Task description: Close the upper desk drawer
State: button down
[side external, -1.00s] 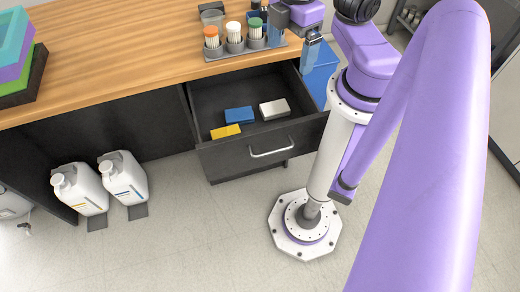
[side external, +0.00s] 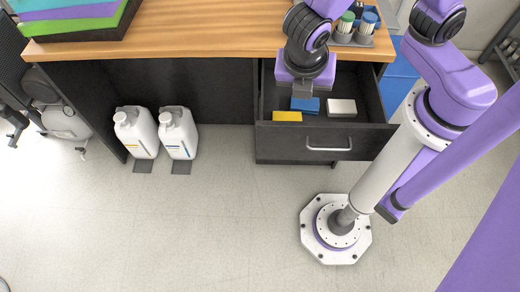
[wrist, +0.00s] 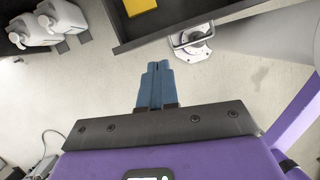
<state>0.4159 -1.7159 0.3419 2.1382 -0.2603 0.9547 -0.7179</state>
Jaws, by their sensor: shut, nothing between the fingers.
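The upper desk drawer (side external: 277,139) is pulled out at the right of the desk, with a dark front and a light metal handle (side external: 328,149).
Two white jugs (side external: 137,132) (side external: 178,133) stand on the floor left of the drawer. A holder with capped bottles (side external: 352,38) is on the desktop (side external: 190,40). A blue bin (side external: 397,90) is right of the desk.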

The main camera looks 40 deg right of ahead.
jog(key=a+f+n+t+h, duration=0.25)
jog(key=a+f+n, duration=0.45)
jog(key=f+n, duration=0.35)
jog(key=a+f+n+t+h, duration=0.1)
jog(key=a+f+n+t, duration=0.2)
jog(key=a+f+n, duration=0.5)
jog(key=shift+n+g+y, duration=0.25)
jog(key=shift+n, duration=0.4)
jog(key=shift+s+d+r+x, duration=0.15)
jog(key=shift+d+x, duration=0.15)
jog(key=shift+x, duration=2.3)
jog(key=shift+s+d+r+x, duration=0.1)
jog(key=shift+d+x, duration=0.2)
jog(key=shift+x, duration=2.25)
jog(key=shift+s+d+r+x, duration=0.15)
jog(key=shift+d+x, duration=0.15)
jog(key=shift+x, duration=2.3)
jog(key=w+d, duration=1.9)
jog(key=shift+w+d, duration=0.1)
